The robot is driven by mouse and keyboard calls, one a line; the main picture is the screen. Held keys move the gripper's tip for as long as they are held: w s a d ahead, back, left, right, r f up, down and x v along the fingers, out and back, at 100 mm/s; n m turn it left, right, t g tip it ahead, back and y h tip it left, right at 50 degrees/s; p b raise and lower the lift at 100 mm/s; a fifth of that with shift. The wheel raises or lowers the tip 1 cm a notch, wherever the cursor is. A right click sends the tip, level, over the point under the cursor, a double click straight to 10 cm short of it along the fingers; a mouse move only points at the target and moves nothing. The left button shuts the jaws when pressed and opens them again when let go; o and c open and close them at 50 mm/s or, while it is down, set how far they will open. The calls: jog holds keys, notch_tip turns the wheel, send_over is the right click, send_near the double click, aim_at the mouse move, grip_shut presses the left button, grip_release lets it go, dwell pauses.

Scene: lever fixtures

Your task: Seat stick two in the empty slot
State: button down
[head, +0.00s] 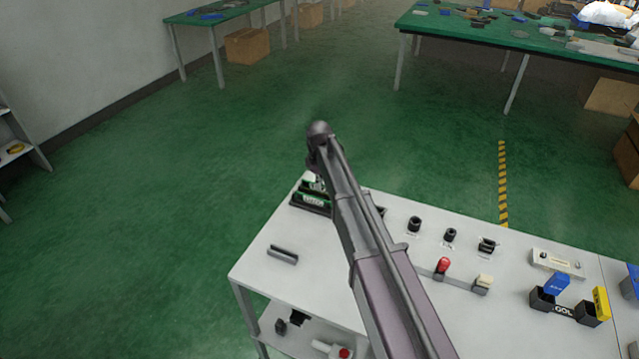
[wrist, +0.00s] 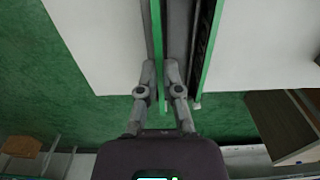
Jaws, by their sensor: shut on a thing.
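In the wrist view my gripper (wrist: 159,70) is shut on a thin green stick (wrist: 157,35), seen edge-on between the fingers. A second green stick (wrist: 211,45) stands roughly parallel just to its right, apart from the fingers, with a dark strip along it. In the head view, green-and-black sticks with pale labels (head: 313,199) are at the table's back left corner, partly behind my arm. A grey slotted bar (head: 283,255) lies nearer the front left; I cannot tell whether it is the empty slot.
The white table (head: 262,275) has black fixtures (head: 414,224), a red-knobbed lever (head: 443,266) and a black bin (head: 563,308) with blue and yellow pieces on the right. Its left front is mostly clear. A lower shelf (head: 300,338) holds small parts.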

jog(key=shift+f+b, duration=0.8)
jog(key=shift+f, duration=0.05)
jog(key=c, duration=0.7)
grip_release()
jog(key=shift+r, duration=0.2)
notch_tip(320, 180, up, 10)
jog(key=p, duration=1)
jog(key=shift+f, duration=0.2)
jog(key=s+d+m, duration=0.4)
jog(key=s+d, duration=0.3)
jog(key=s, duration=0.1)
jog(key=s+d+m, duration=0.5)
jog(key=s+d, duration=0.3)
jog(key=s, duration=0.1)
jog(key=s+d+m, duration=0.5)
jog(key=s+d, duration=0.3)
jog(key=s, duration=0.1)
jog(key=shift+d, duration=0.2)
jog(key=shift+w, duration=0.1)
